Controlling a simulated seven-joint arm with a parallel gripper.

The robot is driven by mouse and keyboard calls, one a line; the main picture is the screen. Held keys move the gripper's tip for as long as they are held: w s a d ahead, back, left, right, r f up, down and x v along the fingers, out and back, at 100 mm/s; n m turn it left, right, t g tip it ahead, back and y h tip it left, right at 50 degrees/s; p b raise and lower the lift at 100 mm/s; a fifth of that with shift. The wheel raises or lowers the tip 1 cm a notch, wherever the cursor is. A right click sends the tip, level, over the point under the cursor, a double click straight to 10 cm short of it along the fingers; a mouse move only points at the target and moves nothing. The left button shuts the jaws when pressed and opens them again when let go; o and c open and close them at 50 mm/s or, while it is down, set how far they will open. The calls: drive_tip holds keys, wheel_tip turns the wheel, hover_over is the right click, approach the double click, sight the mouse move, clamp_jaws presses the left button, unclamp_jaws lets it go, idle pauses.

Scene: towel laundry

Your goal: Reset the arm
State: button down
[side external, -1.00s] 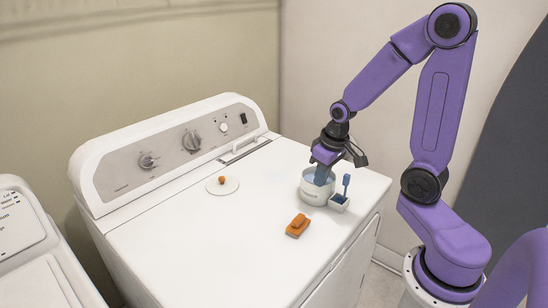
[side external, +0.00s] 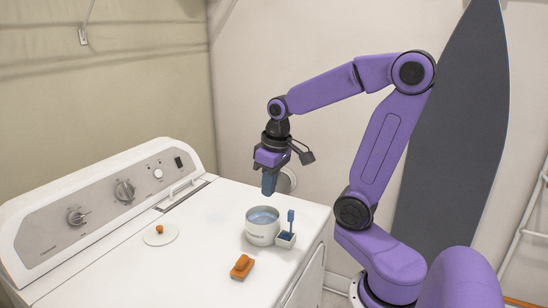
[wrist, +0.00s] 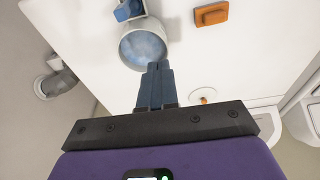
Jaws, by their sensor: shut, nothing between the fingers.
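My gripper (side external: 268,192) hangs fingers down above the washer top, a little above the white pot (side external: 262,235) and apart from it. Its blue fingers are together and hold nothing; they also show shut in the wrist view (wrist: 157,70). The pot is open and bluish inside, and it also shows in the wrist view (wrist: 124,50), just beyond the fingertips. My purple arm reaches in from the right with its elbow raised.
An orange brush-like block (side external: 242,267) lies in front. A round white lid (side external: 150,239) with an orange knob lies left on the washer (side external: 200,260). A dark ironing board (side external: 455,120) stands behind my arm.

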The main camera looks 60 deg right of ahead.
wheel_tip(320, 180, up, 8)
drive_tip(key=s, duration=0.1)
drive_tip(key=s+a+f+n+g, duration=0.1)
drive_tip(key=s+a+f+n, duration=1.1)
drive_tip(key=s+a, duration=0.2)
drive_tip(key=shift+s+n+g, duration=0.3)
drive_tip(key=shift+s, duration=0.2)
